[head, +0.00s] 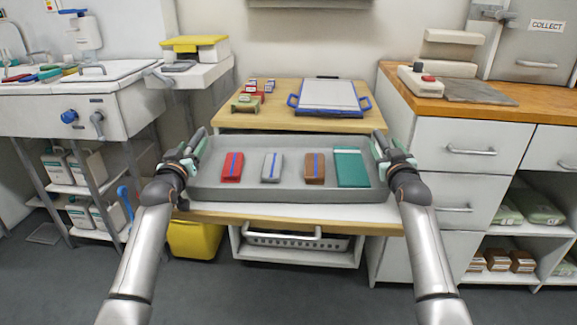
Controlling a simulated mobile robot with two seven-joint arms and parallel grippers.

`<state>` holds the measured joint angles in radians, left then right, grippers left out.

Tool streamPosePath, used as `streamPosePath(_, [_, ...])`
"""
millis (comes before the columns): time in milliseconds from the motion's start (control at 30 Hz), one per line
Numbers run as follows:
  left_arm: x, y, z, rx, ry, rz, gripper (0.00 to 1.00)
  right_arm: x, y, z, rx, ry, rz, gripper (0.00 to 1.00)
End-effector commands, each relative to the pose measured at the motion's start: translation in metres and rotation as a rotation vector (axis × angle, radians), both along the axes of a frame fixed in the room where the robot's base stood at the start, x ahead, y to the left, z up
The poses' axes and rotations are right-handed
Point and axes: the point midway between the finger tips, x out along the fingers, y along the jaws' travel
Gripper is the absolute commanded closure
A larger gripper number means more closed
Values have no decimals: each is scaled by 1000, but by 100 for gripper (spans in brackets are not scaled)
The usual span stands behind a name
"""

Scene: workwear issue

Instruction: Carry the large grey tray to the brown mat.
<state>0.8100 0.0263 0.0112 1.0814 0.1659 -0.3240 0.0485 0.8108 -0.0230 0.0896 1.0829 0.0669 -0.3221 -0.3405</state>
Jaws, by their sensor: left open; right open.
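The large grey tray (280,193) is in the middle of the head view, seemingly resting on the front part of the wood-edged table. It holds a red folded item (232,167), a grey one (271,167) and a brown one (315,168), each with a blue stripe, and a green flat item (351,168). My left gripper (192,155) is open at the tray's left end. My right gripper (386,152) is open at its right end. Whether the fingers touch the tray is unclear. A flat grey-brown mat (480,92) lies on the right counter.
Behind the tray, a blue-handled white tray (330,96) and several small items (247,101) stand on a raised wooden surface (285,122). On the right counter (440,106), a device with a red button (424,82) stands left of the mat. A yellow bin (195,240) is below left.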

Motion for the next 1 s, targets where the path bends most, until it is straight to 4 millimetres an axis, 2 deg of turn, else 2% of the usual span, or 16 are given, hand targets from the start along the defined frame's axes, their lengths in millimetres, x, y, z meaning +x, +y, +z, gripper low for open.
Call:
streamPosePath(233, [13, 0, 0, 0, 1, 1, 37, 13, -1, 0, 0, 0, 0, 37])
streamPosePath(633, [15, 0, 0, 0, 0, 1, 38, 15, -1, 0, -1, 0, 0, 38])
streamPosePath(1000, [15, 0, 0, 0, 0, 1, 80, 15, -1, 0, -1, 0, 0, 80])
